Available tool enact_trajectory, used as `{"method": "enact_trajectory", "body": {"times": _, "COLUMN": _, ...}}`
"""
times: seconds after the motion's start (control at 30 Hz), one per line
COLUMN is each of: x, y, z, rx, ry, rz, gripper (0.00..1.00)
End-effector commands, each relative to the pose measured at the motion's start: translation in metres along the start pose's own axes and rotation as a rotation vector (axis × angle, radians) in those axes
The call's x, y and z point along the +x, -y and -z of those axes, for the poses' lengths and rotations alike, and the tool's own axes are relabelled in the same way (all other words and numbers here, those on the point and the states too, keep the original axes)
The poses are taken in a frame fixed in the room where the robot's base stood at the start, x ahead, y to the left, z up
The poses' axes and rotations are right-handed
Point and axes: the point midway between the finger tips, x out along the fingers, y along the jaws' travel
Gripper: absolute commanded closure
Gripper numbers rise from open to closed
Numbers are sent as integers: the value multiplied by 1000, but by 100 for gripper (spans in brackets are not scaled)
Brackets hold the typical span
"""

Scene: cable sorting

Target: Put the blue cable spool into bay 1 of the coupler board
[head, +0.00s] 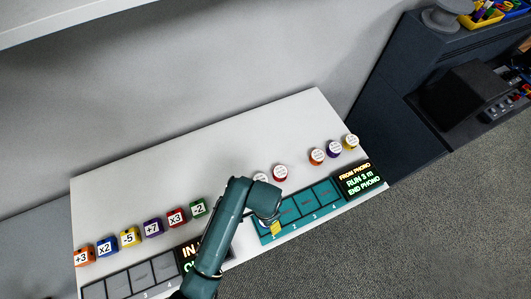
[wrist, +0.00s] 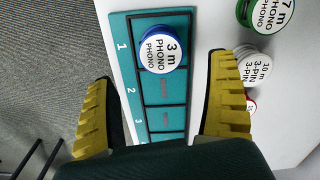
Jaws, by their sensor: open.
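The blue cable spool (wrist: 163,50) has a white top reading "3 m PHONO" and a blue rim. In the wrist view it sits in bay 1 of the teal coupler board (wrist: 178,19), beside the printed 1. The coupler board also shows in the head view (head: 322,194), where my arm and gripper hide bay 1 and the spool. My gripper (wrist: 160,72) is open, with one yellow finger on each side of the board in the wrist view. The fingers look apart from the spool. In the head view my gripper (head: 275,226) is over the board's left end.
A green spool (wrist: 268,14), a white spool (wrist: 254,66) and a red spool (head: 280,172) stand behind the board. Orange (head: 317,156), purple (head: 334,148) and yellow (head: 351,141) spools stand farther right. A lit display (head: 357,180) adjoins the board. Numbered blocks (head: 153,227) line the left side.

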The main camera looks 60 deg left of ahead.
Motion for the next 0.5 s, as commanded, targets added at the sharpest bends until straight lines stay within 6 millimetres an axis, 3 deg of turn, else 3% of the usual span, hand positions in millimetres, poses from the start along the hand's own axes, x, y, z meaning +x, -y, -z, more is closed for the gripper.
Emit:
{"method": "enact_trajectory", "body": {"times": 0.03, "x": -12, "y": 0, "z": 0, "rx": 0, "ry": -2, "rz": 1, "gripper": 12}}
{"method": "enact_trajectory", "body": {"times": 0.2, "x": -32, "y": 0, "z": 0, "rx": 0, "ry": 0, "rz": 0, "gripper": 12}}
{"method": "enact_trajectory", "body": {"times": 0.5, "x": -36, "y": 0, "z": 0, "rx": 0, "ry": 1, "rz": 0, "gripper": 12}}
